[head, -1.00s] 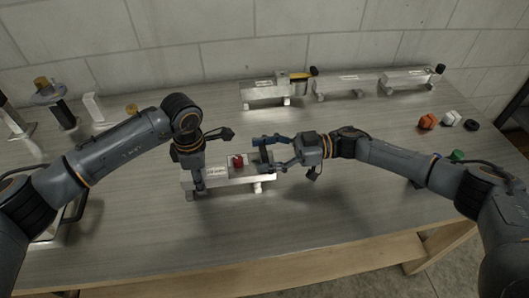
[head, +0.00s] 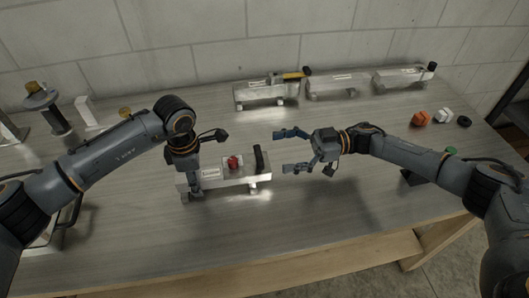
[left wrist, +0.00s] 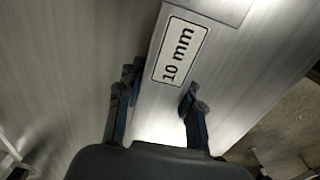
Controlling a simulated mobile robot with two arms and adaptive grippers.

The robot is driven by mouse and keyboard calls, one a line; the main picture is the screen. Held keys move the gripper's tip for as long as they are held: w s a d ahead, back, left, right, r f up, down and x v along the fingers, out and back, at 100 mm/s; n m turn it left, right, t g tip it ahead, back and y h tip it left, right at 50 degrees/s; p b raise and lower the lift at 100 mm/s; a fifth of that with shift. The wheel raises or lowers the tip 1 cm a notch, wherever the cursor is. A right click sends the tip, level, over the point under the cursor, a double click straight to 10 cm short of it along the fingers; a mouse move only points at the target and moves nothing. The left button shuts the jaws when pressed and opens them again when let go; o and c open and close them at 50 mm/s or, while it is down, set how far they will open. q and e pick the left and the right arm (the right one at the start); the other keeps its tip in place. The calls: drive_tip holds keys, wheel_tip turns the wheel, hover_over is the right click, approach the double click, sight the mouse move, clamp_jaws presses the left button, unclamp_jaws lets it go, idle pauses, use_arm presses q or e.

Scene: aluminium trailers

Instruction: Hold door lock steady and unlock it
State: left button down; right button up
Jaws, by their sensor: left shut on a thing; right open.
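The door lock (head: 238,180) is a bright metal block on the table, with a red knob (head: 233,162) and an upright black handle (head: 259,158) on top. My left gripper (head: 188,190) is shut on the left end of the lock. In the left wrist view, its fingers (left wrist: 158,98) lie on both sides of the block (left wrist: 208,10), below a "10 mm" label (left wrist: 180,52). My right gripper (head: 291,151) is open and empty, to the right of the black handle and apart from it.
Several similar metal blocks stand at the back, including one with a yellow and black lever (head: 290,76). An orange piece (head: 420,118), a white piece (head: 443,115) and a black piece (head: 464,121) lie at the right. The table's front middle is clear.

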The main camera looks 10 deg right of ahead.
drive_tip(key=d, duration=0.6)
drive_tip(key=shift+a, duration=0.1)
use_arm(q)
drive_tip(key=c, duration=0.8)
unclamp_jaws()
drive_tip(key=shift+r, duration=0.1)
